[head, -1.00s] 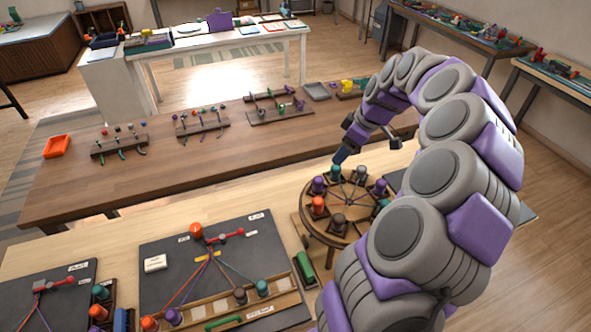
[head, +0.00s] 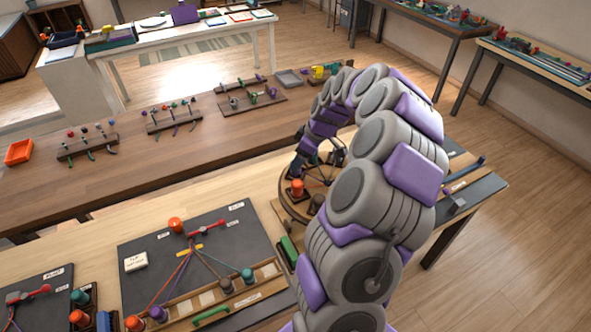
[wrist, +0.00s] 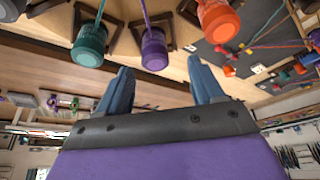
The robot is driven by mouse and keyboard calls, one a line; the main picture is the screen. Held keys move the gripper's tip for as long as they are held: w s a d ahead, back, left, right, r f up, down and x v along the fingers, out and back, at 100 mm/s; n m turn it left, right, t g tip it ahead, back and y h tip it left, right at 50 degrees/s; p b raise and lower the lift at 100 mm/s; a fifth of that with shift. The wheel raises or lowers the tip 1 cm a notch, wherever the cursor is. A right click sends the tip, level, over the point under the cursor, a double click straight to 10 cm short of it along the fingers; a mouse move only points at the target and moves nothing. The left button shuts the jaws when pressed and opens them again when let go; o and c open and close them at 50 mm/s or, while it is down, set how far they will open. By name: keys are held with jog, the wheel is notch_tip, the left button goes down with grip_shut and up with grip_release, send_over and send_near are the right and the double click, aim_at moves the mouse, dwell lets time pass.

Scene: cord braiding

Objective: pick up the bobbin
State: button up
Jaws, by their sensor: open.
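In the wrist view a purple bobbin (wrist: 154,48) is just beyond the gap between the two blue fingers of my gripper (wrist: 157,68), which are spread apart and empty. A teal bobbin (wrist: 88,46) is left of it and an orange bobbin (wrist: 219,20) is right of it, each in a dark holder with a cord. In the head view my gripper (head: 299,164) is low over the round wooden stand (head: 284,208). The orange bobbin (head: 297,188) and a dark bobbin (head: 317,204) show there; my arm hides much of the stand.
A dark braiding board (head: 150,235) lies left of the stand, with a wooden bobbin rack (head: 190,310) along its front. A green block (head: 288,250) is beside the stand. A brown table (head: 150,180) behind holds small racks and an orange tray (head: 18,152).

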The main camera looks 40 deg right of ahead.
jog(key=x, duration=0.4)
jog(key=shift+w+d+b, duration=0.15)
jog(key=shift+w+b, duration=0.1)
jog(key=shift+b, duration=0.15)
jog(key=shift+w+d+f, duration=0.1)
jog(key=shift+d+f, duration=0.1)
jog(key=shift+f, duration=0.15)
jog(key=shift+a+r, duration=0.1)
jog(key=shift+a, duration=0.15)
jog(key=c, duration=0.5)
jog(key=shift+d, duration=0.15)
jog(key=c, duration=0.6)
